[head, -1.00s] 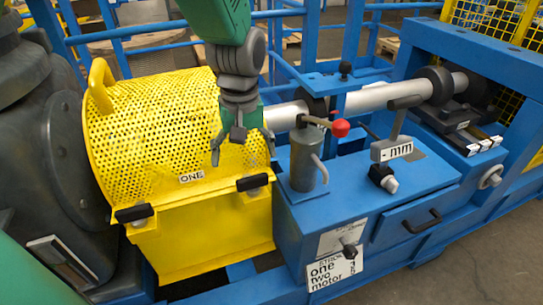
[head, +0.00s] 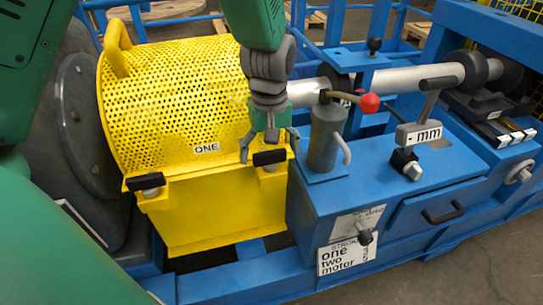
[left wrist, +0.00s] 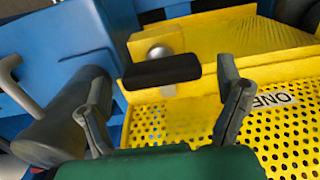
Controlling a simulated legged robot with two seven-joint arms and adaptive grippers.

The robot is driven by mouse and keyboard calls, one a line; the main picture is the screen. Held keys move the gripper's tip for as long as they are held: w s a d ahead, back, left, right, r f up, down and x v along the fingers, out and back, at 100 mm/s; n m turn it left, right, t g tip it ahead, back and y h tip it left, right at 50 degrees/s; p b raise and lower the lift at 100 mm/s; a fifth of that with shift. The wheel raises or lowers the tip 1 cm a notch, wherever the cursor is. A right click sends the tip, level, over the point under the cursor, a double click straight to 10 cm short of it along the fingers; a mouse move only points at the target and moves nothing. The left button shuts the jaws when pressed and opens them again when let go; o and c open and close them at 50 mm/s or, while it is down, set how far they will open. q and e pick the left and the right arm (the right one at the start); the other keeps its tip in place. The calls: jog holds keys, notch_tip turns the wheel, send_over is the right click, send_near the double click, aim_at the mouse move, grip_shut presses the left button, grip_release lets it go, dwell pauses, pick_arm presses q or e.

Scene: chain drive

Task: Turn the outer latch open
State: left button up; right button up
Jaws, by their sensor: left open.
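The yellow perforated guard (head: 180,95), labelled ONE, has two latches with black handles on its front edge. One latch (head: 268,158) is at the guard's right end, near the blue cabinet; the other latch (head: 149,182) is at its left end. I cannot tell which is called outer. My left gripper (head: 268,147) is open and empty, pointing down just above the right-end latch. In the left wrist view, that latch's black handle (left wrist: 162,70) lies crosswise between the spread fingers (left wrist: 160,80). I cannot tell if they touch it. My right gripper is not in view.
Right of the latch stands a grey cylinder (head: 325,138) with a red-knobbed lever (head: 369,103) on the blue cabinet (head: 345,195). A shaft (head: 415,78) runs behind it. A yellow handle (head: 116,48) rises at the guard's left.

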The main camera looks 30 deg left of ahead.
pick_arm(q)
jog(key=shift+a+f, duration=0.3)
jog(key=shift+f, duration=0.1)
jog(key=shift+d+r, duration=0.1)
jog(key=shift+d, duration=0.25)
jog(key=shift+c, duration=1.2)
jog(key=shift+d, duration=0.15)
jog(key=c, duration=0.9)
jog(key=shift+a, duration=0.2)
jog(key=shift+r+m+p, duration=0.15)
jog(key=shift+m+p, duration=0.35)
jog(key=shift+p, duration=0.2)
jog(key=m+p, duration=0.7)
jog(key=p, duration=0.2)
jog(key=shift+r, duration=0.1)
jog(key=m+p, duration=0.4)
jog(key=m, duration=0.1)
jog(key=shift+w+m, duration=0.1)
jog(key=shift+m, duration=0.3)
jog(key=shift+f+m+p, duration=0.2)
jog(key=shift+m+p, duration=1)
jog(key=shift+m, duration=0.9)
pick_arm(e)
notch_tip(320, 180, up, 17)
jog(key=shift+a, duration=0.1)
